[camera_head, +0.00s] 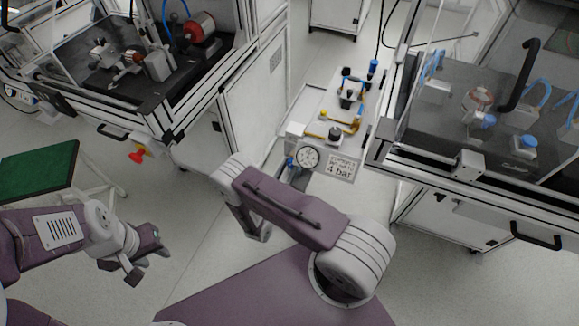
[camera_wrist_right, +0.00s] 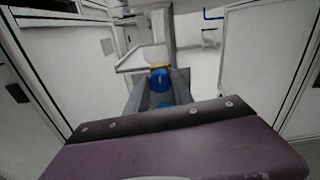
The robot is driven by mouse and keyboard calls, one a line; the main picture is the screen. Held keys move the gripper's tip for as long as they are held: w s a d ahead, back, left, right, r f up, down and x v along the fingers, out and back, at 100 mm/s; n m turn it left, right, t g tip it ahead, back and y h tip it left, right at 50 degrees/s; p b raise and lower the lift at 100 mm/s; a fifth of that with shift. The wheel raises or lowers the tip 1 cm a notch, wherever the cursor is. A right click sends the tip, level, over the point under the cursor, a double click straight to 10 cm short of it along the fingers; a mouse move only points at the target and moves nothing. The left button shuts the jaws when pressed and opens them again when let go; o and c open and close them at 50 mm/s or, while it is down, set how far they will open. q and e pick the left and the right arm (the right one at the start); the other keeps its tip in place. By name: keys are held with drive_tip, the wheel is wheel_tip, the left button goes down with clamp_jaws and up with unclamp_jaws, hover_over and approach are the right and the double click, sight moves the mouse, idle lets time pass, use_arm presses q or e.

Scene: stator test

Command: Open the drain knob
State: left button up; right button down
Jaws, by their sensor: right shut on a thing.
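The blue drain knob (camera_wrist_right: 160,79) is between the two grey fingers of my right gripper (camera_wrist_right: 159,88) in the right wrist view. The gripper is shut on it. A second blue patch shows lower between the fingers. In the head view a small blue part (camera_head: 290,162) shows just left of the round pressure gauge (camera_head: 307,158). My right gripper's grey fingers (camera_head: 297,178) are beside it, and my forearm hides the rest of the gripper. My left gripper (camera_head: 150,262) is open and empty over the floor at the lower left.
A "4 bar" sign (camera_head: 341,168) is right of the gauge. A white bench (camera_head: 312,107) with fittings lies behind. Machine cabinets flank the narrow gap at left (camera_head: 190,125) and right (camera_head: 455,185). A green-topped table (camera_head: 40,172) stands at far left.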

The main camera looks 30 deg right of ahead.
drive_tip(key=c, duration=1.1)
unclamp_jaws()
drive_tip(key=v, duration=0.9)
drive_tip(key=shift+p, duration=0.4)
